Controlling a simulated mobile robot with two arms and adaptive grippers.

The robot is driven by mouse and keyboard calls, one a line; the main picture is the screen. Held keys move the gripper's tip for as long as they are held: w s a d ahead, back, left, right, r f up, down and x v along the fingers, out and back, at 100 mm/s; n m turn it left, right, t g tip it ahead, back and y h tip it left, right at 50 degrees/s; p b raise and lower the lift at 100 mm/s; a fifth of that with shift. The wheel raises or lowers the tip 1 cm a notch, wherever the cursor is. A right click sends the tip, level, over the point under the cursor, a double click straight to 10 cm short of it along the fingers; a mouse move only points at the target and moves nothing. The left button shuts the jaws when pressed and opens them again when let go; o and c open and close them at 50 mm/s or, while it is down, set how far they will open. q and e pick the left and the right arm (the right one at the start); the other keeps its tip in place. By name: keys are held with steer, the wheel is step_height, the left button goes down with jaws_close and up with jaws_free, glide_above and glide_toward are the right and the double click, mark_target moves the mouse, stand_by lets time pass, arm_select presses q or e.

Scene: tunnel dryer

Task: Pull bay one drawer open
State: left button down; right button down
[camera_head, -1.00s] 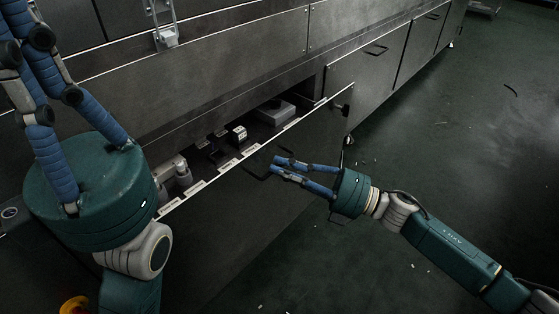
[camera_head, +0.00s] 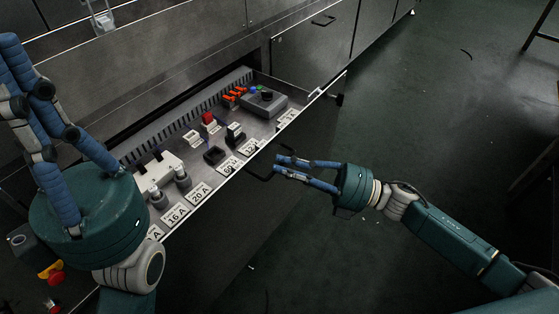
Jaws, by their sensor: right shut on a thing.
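The bay one drawer (camera_head: 215,195) is pulled out from the grey cabinet. Its inside shows, with labels along the front edge. My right gripper (camera_head: 279,166) is shut on the dark handle (camera_head: 260,177) on the drawer's front; its fingers partly hide the handle. My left gripper (camera_head: 22,72) is raised at the left of the picture, with its fingers apart and nothing seen between them. It hides the left end of the drawer, and its fingertips are partly cut off by the picture edge.
The drawer holds a grey box with a knob (camera_head: 264,102), a red-topped part (camera_head: 209,121) and several switches. Another cabinet front with a handle (camera_head: 323,20) stands beyond. A red button (camera_head: 55,278) sits at lower left.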

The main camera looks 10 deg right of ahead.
steer(key=shift+d, duration=0.1)
steer(key=c, duration=1.7)
jaws_free()
steer(key=v, duration=1.2)
steer(key=shift+r, duration=0.1)
